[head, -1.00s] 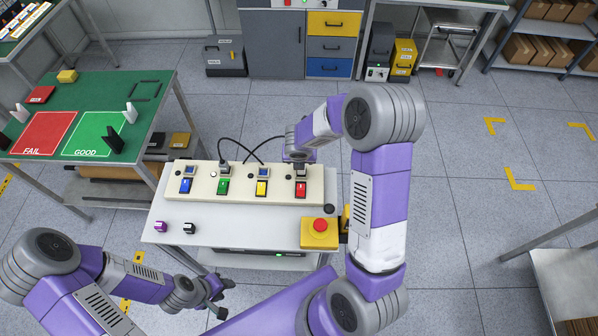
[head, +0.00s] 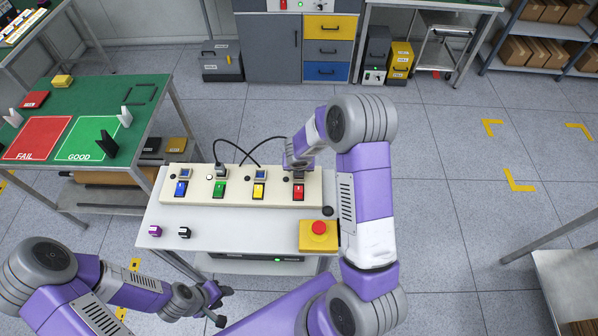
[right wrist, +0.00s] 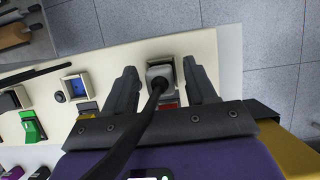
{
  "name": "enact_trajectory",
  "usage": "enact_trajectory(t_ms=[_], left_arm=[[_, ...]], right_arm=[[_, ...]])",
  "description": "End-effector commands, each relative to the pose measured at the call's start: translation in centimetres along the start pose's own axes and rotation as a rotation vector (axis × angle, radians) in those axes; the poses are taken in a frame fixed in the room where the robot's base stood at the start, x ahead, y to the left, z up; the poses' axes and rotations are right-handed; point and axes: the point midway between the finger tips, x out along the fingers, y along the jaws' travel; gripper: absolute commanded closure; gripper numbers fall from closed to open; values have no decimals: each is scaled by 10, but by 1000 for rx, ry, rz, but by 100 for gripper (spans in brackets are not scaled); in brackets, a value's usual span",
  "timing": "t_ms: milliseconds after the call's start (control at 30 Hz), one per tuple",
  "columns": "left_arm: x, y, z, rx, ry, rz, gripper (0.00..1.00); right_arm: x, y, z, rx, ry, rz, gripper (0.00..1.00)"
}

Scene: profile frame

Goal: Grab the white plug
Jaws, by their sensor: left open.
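The white plug (right wrist: 159,73), pale grey-white with a black cable, sits at the socket above the red switch in the right wrist view. My right gripper (right wrist: 160,82) is around it, one finger on each side, with visible gaps to the plug. In the head view my right gripper (head: 298,166) is over the right end of the cream panel (head: 240,198) and hides most of the plug. My left gripper (head: 224,305) is open and empty, below the table's front edge, away from the panel.
A dark plug (head: 220,170) with a cable stands above the green switch (head: 219,189). A red emergency button (head: 319,228) on a yellow box is at the table's right front. Small purple (head: 155,231) and black (head: 184,232) pieces lie at the left front. The front middle is clear.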

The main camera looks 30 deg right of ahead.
Motion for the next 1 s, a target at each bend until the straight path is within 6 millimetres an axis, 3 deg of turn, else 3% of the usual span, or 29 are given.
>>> enact_trajectory(t_ms=[33, 333, 633, 1000], left_arm=[[0, 0, 0, 0, 0, 0, 57], [0, 0, 0, 0, 0, 0, 57], [-5, 2, 0, 0, 0, 0, 57], [-36, 13, 2, 0, 0, 0, 57]], right_arm=[[0, 0, 0, 0, 0, 0, 53], [0, 0, 0, 0, 0, 0, 97], [-8, 0, 4, 1, -1, 0, 97], [-75, 0, 31, 3, -2, 1, 97]])
